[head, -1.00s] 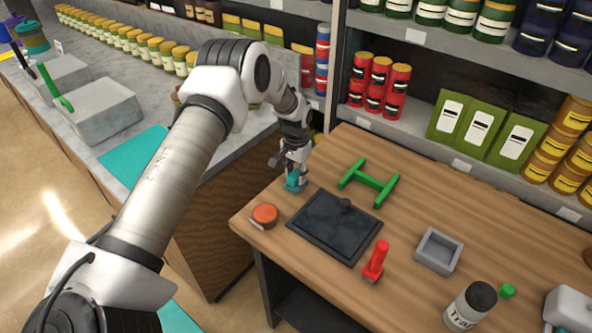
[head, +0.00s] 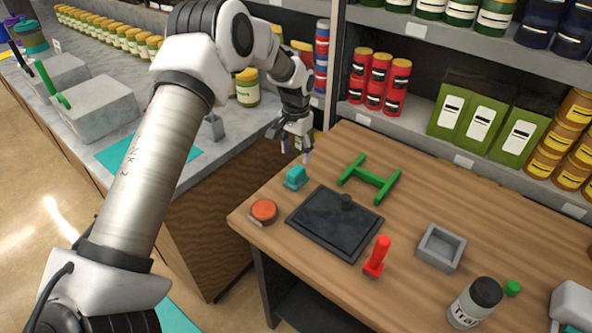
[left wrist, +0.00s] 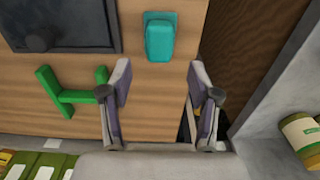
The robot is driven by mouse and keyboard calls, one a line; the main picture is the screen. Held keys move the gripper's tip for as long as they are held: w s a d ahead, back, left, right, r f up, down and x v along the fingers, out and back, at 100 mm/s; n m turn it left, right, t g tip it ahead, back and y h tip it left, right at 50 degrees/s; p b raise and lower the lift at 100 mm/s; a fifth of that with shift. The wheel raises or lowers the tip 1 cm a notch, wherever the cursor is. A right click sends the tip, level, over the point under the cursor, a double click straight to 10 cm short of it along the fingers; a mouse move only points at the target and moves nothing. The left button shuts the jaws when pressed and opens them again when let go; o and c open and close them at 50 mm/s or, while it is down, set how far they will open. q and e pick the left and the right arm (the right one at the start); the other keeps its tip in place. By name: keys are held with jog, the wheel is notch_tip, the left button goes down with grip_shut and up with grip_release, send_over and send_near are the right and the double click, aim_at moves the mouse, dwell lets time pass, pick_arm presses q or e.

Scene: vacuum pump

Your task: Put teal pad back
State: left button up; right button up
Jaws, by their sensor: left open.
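The small teal pad (head: 295,177) rests on the wooden table near its left edge, just left of the dark square plate (head: 335,223). My left gripper (head: 297,152) is open and empty above and behind the pad, apart from it. In the left wrist view the teal pad (left wrist: 159,37) lies ahead of my open fingers (left wrist: 160,85), with bare wood around it. The dark plate (left wrist: 65,20) and the green H-shaped piece (left wrist: 70,98) also show there. My right gripper is not in view.
An orange disc (head: 263,211), a red-handled piece (head: 376,257), a grey square tray (head: 440,249) and a white bottle (head: 474,303) stand on the table. The green H-shaped piece (head: 369,178) lies behind the dark plate. Shelves with cans and boxes rise behind.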

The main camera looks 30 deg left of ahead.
aim_at(296, 170)
pick_arm(q)
notch_tip(296, 170, up, 5)
jog(key=shift+f+b, duration=0.1)
jog(key=shift+b, duration=0.3)
